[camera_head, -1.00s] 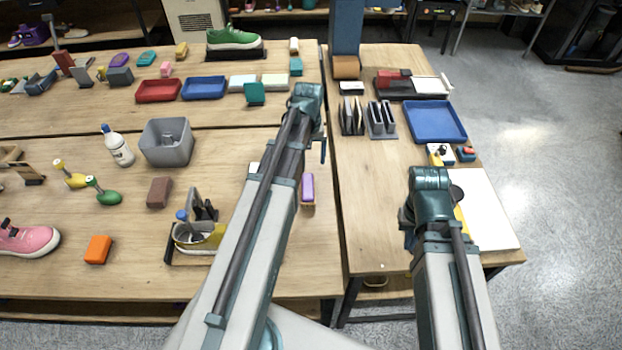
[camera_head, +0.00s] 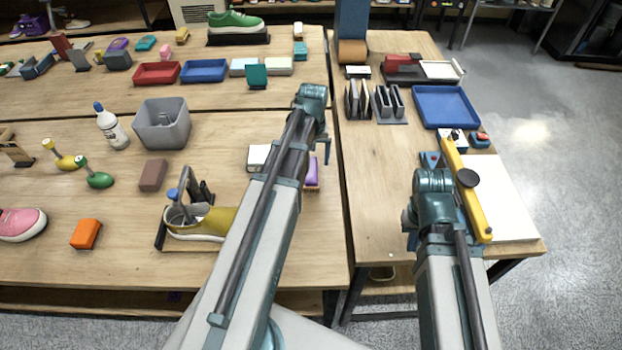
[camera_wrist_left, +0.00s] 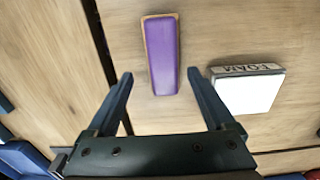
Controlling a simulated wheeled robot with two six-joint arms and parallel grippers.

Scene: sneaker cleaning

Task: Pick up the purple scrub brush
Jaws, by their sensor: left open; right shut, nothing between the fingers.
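The purple scrub brush (camera_head: 312,172) lies on the left table near its right edge. My left arm hides part of it in the head view. In the left wrist view the brush (camera_wrist_left: 163,55) shows its purple top and a tan edge, lying lengthwise away from me. My left gripper (camera_wrist_left: 160,76) is open and empty; the near end of the brush appears between its fingertips, not gripped. In the head view one left finger (camera_head: 327,150) shows beside the brush. My right gripper (camera_head: 408,218) is over the right table, shut and mostly hidden by its arm.
A white block marked FOAM (camera_wrist_left: 248,90) lies close to the right of the brush in the wrist view. A sneaker on a stand (camera_head: 200,222) is left of my arm. A gap separates the tables. A yellow bar (camera_head: 467,190) lies near my right arm.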

